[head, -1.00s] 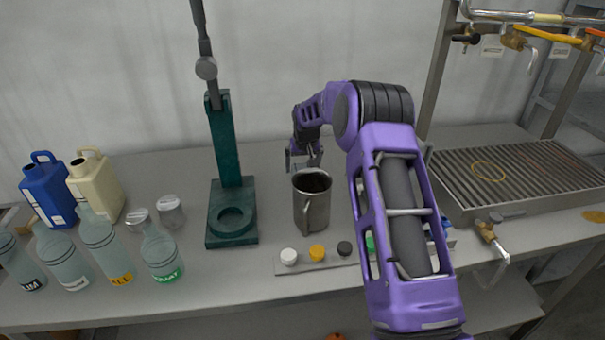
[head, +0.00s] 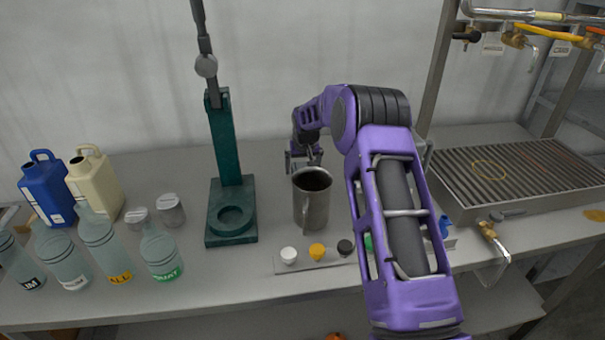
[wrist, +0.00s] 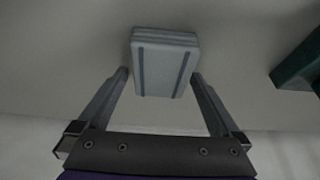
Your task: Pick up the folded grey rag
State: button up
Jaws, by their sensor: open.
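The folded grey rag (wrist: 163,62) shows in the wrist view as a pale grey folded block with two darker stripes. It lies on the counter, ahead of my gripper (wrist: 161,78). The two fingers are open and spread, one at each side of the rag's near end. I cannot tell whether they touch it. In the head view my gripper (head: 303,160) is low over the counter behind the metal jug (head: 312,205). The rag cannot be made out in the head view.
The green stand (head: 231,215) is left of my gripper; its base edge also shows at the right of the wrist view (wrist: 298,65). Bottles and jugs stand far left. A strip with coloured caps (head: 305,264) lies in front. A ribbed drainer (head: 520,175) is at right.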

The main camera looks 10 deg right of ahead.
jog(key=c, duration=1.2)
jog(key=shift+r, duration=0.2)
jog(key=shift+r+p, duration=0.25)
jog(key=shift+p, duration=0.2)
notch_tip(320, 180, up, 10)
jog(key=shift+f, duration=0.1)
